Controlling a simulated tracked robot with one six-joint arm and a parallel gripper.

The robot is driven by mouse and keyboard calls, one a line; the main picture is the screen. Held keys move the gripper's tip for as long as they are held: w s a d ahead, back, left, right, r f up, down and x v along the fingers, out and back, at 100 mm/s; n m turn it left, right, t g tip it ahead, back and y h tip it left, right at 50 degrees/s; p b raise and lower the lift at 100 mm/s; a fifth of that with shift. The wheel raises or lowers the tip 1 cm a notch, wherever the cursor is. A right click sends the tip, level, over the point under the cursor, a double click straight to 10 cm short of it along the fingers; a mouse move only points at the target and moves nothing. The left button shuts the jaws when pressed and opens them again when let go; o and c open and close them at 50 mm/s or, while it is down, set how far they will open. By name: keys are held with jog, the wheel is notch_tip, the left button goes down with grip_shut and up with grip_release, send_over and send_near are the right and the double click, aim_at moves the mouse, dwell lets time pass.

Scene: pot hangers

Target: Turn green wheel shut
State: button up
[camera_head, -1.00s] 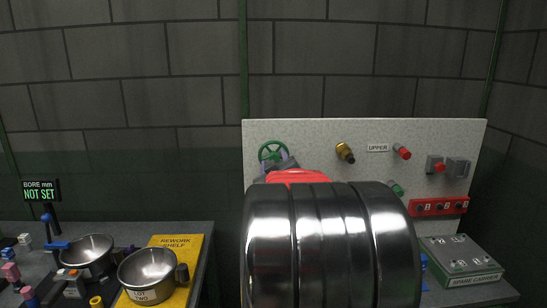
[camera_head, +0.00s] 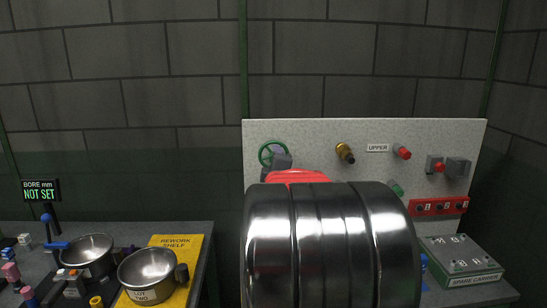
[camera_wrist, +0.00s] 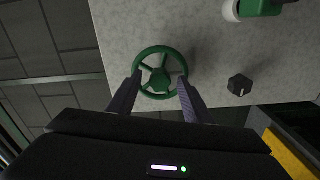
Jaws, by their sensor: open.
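The green wheel (camera_wrist: 160,51) is a spoked ring on the speckled pale panel, seen face-on in the wrist view. My gripper (camera_wrist: 160,80) is open, with one finger on each side of the wheel. The fingertips overlap the left and right rim in this view; I cannot tell whether they touch it. In the head view the wheel (camera_head: 263,152) is at the panel's upper left, its lower right part hidden by my gripper (camera_head: 277,158).
A black knob (camera_wrist: 240,85) and a green-and-white fitting (camera_wrist: 258,8) sit right of the wheel. The panel also bears a brass fitting (camera_head: 345,153), a red knob (camera_head: 402,152) and a red strip (camera_head: 438,207).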

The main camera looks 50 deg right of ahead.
jog(key=shift+n, duration=1.4)
jog(key=shift+c, duration=0.3)
grip_shut()
jog(key=shift+m, duration=0.3)
jog(key=m, duration=1.6)
jog(key=shift+o, duration=0.3)
grip_release()
